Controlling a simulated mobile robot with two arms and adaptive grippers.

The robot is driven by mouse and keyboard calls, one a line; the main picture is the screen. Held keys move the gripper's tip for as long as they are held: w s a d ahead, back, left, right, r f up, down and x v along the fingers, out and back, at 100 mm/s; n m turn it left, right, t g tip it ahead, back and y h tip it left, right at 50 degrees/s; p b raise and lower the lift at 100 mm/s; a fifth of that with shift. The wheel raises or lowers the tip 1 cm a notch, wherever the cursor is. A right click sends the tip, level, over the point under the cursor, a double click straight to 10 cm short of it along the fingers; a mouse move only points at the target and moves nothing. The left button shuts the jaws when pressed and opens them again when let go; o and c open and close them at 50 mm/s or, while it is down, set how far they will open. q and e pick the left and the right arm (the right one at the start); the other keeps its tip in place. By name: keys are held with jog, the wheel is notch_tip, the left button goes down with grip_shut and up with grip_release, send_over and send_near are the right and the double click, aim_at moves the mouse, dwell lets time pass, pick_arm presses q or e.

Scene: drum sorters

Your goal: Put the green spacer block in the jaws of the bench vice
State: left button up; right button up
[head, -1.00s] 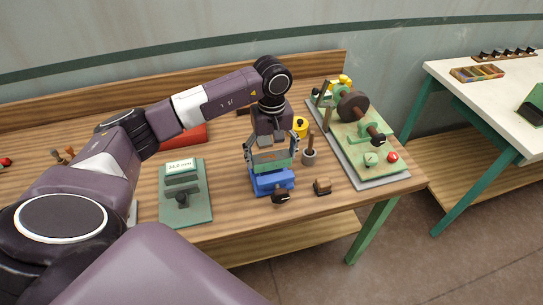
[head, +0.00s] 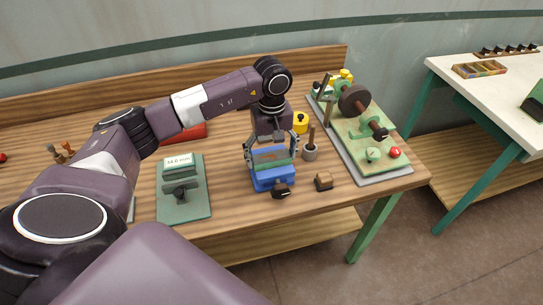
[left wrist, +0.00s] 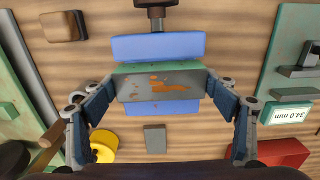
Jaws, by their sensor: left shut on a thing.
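The green spacer block (head: 272,153) has a grey, rust-marked face, which shows in the left wrist view (left wrist: 160,86) with a green strip along one edge. My left gripper (head: 271,156) is shut on the block by its two ends. The bench vice (head: 273,182) is blue with a dark handle (head: 281,191) at the front. The block is low at the vice, and in the left wrist view it lies between the blue parts of the vice (left wrist: 158,47). Whether it touches the vice floor is hidden. My right gripper is not in view.
A green gauge with a "34.0 mm" display (head: 178,161) stands left of the vice. A small wooden-topped block (head: 323,181), a grey cup with a stick (head: 310,152) and a yellow weight (head: 301,122) are close on the right. A green machine board (head: 372,150) lies beyond.

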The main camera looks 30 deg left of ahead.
pick_arm(q)
jog(key=shift+f, duration=0.15)
jog(key=o, duration=1.8)
notch_tip(320, 180, up, 12)
